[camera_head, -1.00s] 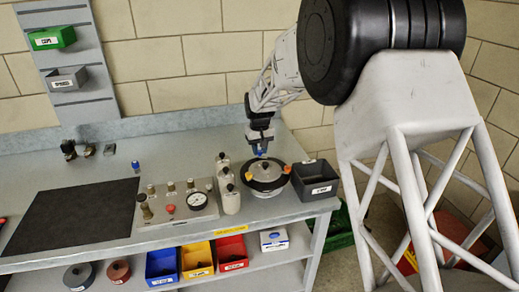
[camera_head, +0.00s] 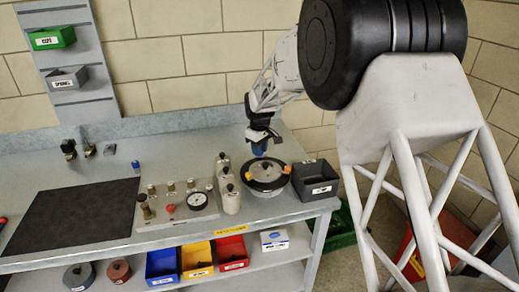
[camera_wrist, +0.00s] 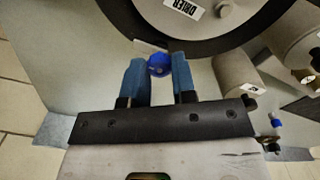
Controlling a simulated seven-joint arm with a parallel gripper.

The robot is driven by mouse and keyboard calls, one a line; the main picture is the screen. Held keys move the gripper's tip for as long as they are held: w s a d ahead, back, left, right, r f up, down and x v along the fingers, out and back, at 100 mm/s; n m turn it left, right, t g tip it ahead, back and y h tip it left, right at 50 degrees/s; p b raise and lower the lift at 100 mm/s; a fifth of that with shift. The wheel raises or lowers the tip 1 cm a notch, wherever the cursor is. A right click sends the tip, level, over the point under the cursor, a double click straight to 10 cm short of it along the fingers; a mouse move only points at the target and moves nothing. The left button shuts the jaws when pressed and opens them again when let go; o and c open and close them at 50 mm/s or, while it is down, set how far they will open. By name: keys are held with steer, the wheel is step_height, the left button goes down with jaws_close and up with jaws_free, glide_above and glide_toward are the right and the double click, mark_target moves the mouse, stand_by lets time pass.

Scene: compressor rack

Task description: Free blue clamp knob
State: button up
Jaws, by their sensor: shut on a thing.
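The blue clamp knob (camera_wrist: 158,66) sits at the rim of the round drier pot (camera_wrist: 262,22), between the tips of my gripper's two blue fingers. My gripper (camera_wrist: 158,72) is shut on the knob. In the head view my gripper (camera_head: 259,149) points down at the back edge of the drier pot (camera_head: 264,185), and the knob is hidden there by the fingers. The drier pot has a pale lid with a dark rim, and orange clamp knobs (camera_head: 282,167) show on its sides.
A dark open bin (camera_head: 318,190) stands close to the pot's right. Pale cylinders (camera_head: 230,199) stand close to its left, beside a panel with a gauge (camera_head: 197,201). A black mat (camera_head: 68,215) covers the bench's left part. Coloured bins (camera_head: 198,258) sit on the shelf below.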

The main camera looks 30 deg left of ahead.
steer(key=o, duration=0.9)
steer(key=shift+o, duration=0.2)
steer(key=shift+r, duration=0.1)
steer(key=shift+r, duration=3.8)
